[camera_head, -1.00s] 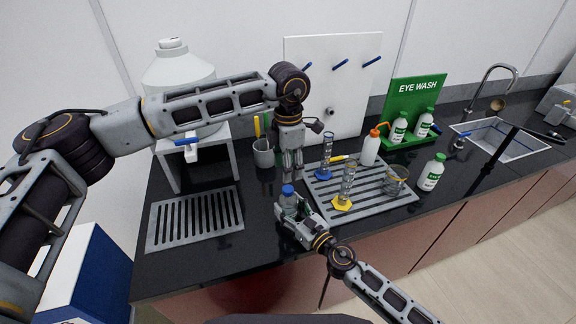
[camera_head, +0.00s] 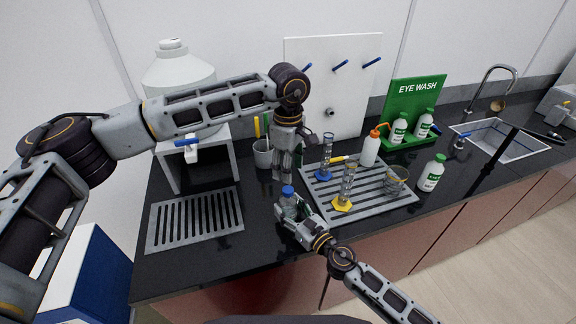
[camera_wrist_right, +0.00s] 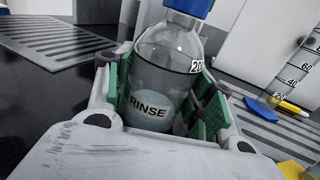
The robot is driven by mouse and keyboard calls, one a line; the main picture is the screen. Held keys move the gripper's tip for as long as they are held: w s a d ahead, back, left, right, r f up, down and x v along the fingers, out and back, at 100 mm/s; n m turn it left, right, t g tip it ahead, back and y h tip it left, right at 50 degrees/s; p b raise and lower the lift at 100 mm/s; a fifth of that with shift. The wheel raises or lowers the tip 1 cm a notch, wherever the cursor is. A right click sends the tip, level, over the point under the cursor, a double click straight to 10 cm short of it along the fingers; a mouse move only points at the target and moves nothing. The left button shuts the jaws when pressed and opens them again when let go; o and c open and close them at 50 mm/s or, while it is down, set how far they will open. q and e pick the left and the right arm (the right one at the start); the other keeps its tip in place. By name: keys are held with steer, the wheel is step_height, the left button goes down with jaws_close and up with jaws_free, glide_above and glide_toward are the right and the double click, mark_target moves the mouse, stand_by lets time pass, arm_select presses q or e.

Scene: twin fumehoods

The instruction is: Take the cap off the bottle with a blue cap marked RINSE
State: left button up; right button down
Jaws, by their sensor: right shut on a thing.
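The bottle (camera_wrist_right: 160,75) has a label reading RINSE and a blue cap (camera_head: 287,191), which is on it. The bottle stands upright at the front of the black counter. The blue cap also shows at the top of the right wrist view (camera_wrist_right: 190,6). My right gripper (camera_head: 288,212) is shut on the bottle's body, with green finger pads on both sides of it in the right wrist view (camera_wrist_right: 165,95). My left gripper (camera_head: 286,172) points down just above and behind the cap, apart from it. Its finger gap is too small to make out.
A grey drying tray (camera_head: 318,206) right of the bottle holds cylinders, a beaker (camera_head: 396,180) and an orange-tipped wash bottle (camera_head: 370,150). A grey grate (camera_head: 238,222) lies to the left. A green-capped bottle (camera_head: 431,174) stands farther right. A cup (camera_head: 263,157) stands behind my left gripper.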

mark_target(288, 189)
arm_select(q)
steer(key=m, duration=1.3)
steer(key=shift+m, duration=0.3)
steer(key=shift+f, duration=0.1)
stand_by(0.4)
steer(key=shift+f, duration=3.9)
jaws_close()
